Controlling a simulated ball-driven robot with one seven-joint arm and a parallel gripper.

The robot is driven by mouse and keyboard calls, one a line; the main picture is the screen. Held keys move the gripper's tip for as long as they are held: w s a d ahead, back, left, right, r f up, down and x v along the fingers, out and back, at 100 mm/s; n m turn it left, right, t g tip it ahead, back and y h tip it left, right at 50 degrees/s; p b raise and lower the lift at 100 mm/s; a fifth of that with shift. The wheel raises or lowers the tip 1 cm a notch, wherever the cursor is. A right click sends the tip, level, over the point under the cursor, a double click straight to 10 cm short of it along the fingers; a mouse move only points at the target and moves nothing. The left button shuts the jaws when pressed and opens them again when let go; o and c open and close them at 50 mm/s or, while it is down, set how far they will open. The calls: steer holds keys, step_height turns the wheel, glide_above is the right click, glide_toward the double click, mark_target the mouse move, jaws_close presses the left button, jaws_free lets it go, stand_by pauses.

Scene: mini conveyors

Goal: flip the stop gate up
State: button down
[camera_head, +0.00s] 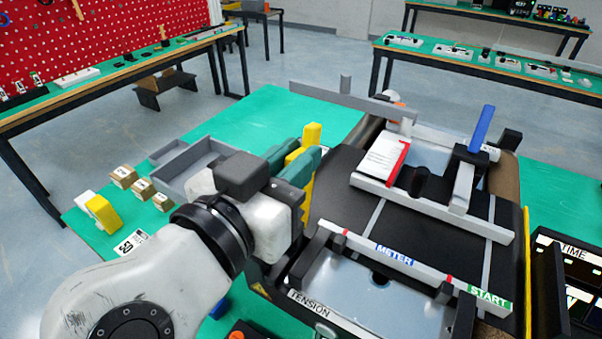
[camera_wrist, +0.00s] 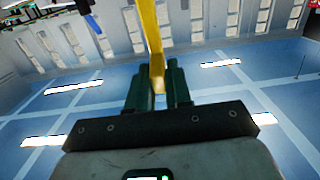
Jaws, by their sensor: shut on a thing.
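My gripper (camera_head: 303,160) is at the left side of the black conveyor (camera_head: 345,165). Its green fingers, also in the wrist view (camera_wrist: 158,78), are shut on a yellow bar (camera_head: 312,134). In the wrist view the yellow bar (camera_wrist: 150,30) runs up from between the fingertips. In the head view its top stands above the fingers, and yellow also shows below them; the fingers hide the part between. I cannot tell for sure whether this bar belongs to the stop gate. A blue lever (camera_head: 481,128) stands tilted on the far right of the conveyor.
A white box with a red edge (camera_head: 382,157) sits on the conveyor between grey rails (camera_head: 432,208). A long grey bar (camera_head: 350,103) spans the far end. A grey tray (camera_head: 190,165) and small tan blocks (camera_head: 142,188) lie on the green table left of my arm.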

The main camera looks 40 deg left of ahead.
steer(key=shift+s+t+b, duration=0.3)
steer(key=c, duration=1.1)
jaws_free()
steer(key=b+v, duration=0.1)
steer(key=v, duration=1)
steer(key=shift+b, duration=0.4)
